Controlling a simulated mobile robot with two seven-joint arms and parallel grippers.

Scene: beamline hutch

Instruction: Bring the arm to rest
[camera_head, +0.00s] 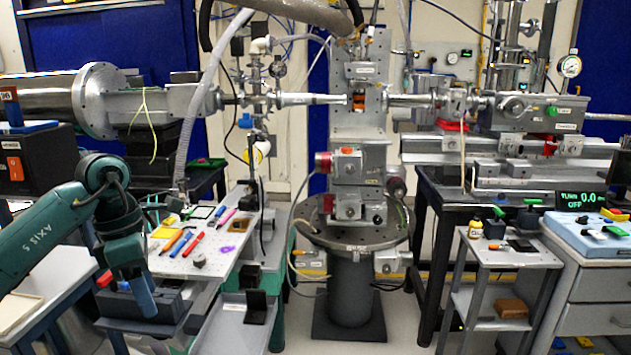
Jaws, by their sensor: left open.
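My left arm (50,235), teal with dark joints, comes in from the left and bends down at its wrist. My left gripper (142,292) points downward at the lower left, in front of the dark grey bins left of the tool table. Its jaws are open and nothing shows between them. The fingers are partly hidden by the wrist, and I cannot tell how far they are from the bins. My right gripper is not in view.
A light table (215,262) with pens and small tools stands just right of my left gripper. A round pedestal (350,285) with beamline parts stands in the middle. A small grey cart (478,250) and a drawer cabinet (592,292) stand at the right.

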